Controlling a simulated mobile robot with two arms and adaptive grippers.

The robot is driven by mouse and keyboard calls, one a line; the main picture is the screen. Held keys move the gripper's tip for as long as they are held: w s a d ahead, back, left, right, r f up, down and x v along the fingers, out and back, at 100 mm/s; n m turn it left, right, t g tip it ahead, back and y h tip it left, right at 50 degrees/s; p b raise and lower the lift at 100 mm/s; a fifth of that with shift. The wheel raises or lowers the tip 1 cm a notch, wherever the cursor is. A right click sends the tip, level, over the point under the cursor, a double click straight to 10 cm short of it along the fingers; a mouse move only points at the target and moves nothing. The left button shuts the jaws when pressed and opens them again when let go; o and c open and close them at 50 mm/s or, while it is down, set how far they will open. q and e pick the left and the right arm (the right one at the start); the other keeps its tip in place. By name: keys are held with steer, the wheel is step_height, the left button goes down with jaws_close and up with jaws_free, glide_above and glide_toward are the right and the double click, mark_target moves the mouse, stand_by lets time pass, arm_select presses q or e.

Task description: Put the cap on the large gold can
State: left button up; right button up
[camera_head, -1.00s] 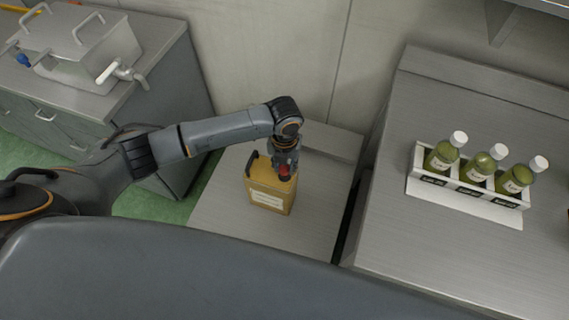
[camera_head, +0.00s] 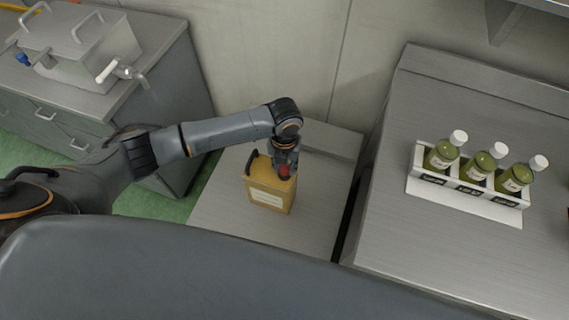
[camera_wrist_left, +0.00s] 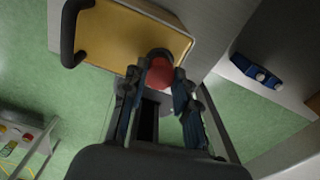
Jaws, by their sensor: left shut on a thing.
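The large gold can (camera_head: 270,188) stands upright on a low steel table, with a dark handle and a pale label. It also shows in the left wrist view (camera_wrist_left: 118,38). My left gripper (camera_head: 284,168) is over the right part of the can's top. It is shut on the red cap (camera_head: 284,173), which shows between the fingers in the left wrist view (camera_wrist_left: 160,74). The cap is at the dark neck (camera_wrist_left: 160,53) of the can; I cannot tell whether it is seated. My right gripper is not in view.
A white rack (camera_head: 466,187) with green bottles stands on the steel counter (camera_head: 430,260) at right. A steel tank (camera_head: 78,45) stands on the cabinet at left. The low table (camera_head: 225,215) is bare around the can.

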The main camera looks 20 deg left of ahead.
arm_select(q)
steer(key=shift+f, duration=0.75)
stand_by(1.6)
steer(key=o, duration=1)
steer(key=shift+c, duration=0.8)
